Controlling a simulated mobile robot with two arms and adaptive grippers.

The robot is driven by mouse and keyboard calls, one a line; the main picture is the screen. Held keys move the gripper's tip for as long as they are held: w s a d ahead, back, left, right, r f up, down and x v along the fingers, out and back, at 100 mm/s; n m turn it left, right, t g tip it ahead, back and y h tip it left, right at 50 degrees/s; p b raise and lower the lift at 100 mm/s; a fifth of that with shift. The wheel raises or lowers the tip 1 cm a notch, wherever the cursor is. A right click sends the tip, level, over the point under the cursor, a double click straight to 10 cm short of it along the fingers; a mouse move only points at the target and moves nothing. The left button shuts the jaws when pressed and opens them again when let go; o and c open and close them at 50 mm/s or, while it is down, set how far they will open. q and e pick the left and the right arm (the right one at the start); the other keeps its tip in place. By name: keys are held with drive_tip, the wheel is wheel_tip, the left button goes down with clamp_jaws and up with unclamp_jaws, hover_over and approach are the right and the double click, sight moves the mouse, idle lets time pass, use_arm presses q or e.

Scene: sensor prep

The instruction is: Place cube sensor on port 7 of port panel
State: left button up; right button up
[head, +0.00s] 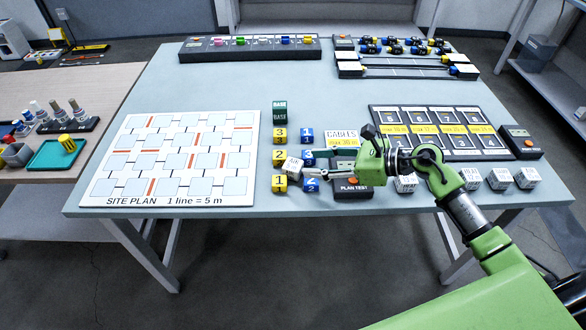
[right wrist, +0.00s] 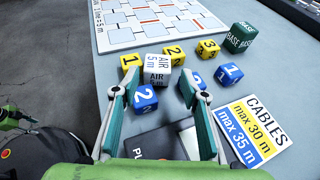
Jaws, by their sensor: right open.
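A white cube marked AIR 5 m (head: 293,165) is on the table among yellow and blue number cubes; it also shows in the right wrist view (right wrist: 157,71). My right gripper (head: 300,172) is open, and its fingertips in the right wrist view (right wrist: 160,84) stand on either side of the white cube. I cannot tell whether they touch it. The black port panel (head: 493,118) lies at the right of the table, with two rows of numbered cells and yellow labels between; the cell numbers are hard to read. My left gripper is not in view.
Yellow cubes (head: 279,183) and blue cubes (head: 311,185) crowd the gripper. The CABLES card (right wrist: 255,128) and PLAN TEST box (head: 352,193) lie close by. Several white cubes (head: 499,178) line the front right edge. The site plan board (head: 106,170) is at left. Table centre is clear.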

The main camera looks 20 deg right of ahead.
sight(295, 164)
drive_tip(key=x, duration=0.5)
drive_tip(key=shift+s+a, duration=0.1)
drive_tip(key=shift+s, duration=0.05)
drive_tip(key=c, duration=1)
